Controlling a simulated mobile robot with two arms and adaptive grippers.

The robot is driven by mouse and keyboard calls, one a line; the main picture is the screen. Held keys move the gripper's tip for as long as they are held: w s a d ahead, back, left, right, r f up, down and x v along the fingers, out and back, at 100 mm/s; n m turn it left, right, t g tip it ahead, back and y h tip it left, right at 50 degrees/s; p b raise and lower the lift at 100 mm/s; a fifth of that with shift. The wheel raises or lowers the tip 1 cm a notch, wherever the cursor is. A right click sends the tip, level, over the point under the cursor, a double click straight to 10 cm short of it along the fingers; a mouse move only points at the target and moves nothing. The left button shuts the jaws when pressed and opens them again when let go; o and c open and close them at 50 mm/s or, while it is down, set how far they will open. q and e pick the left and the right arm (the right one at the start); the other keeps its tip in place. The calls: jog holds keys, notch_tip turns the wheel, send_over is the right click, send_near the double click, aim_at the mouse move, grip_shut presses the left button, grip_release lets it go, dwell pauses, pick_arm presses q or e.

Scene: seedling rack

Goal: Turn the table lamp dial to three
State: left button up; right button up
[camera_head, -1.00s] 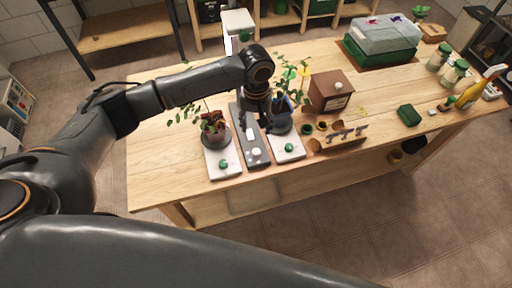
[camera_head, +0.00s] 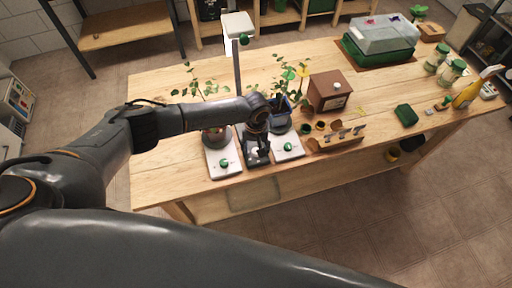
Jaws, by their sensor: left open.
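The table lamp has a white head (camera_head: 237,25) on a thin grey pole (camera_head: 237,68) at the back edge of the wooden table. A long grey base with a white dial (camera_head: 255,152) at its front end lies between two white plates; my arm hides much of this base. My left gripper (camera_head: 257,154) is open and points down over the front of the base, with its fingers close about the dial. I cannot tell whether they touch it. The dial's setting is too small to read. My right gripper is out of view.
White plates with green knobs, left (camera_head: 224,164) and right (camera_head: 288,147), flank the base closely and carry potted plants. A brown box (camera_head: 329,92), small pots and a wooden tool rack (camera_head: 340,142) stand to the right. The table's left end is clear.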

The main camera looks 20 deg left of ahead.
pick_arm(q)
jog(key=shift+c, duration=0.6)
grip_shut()
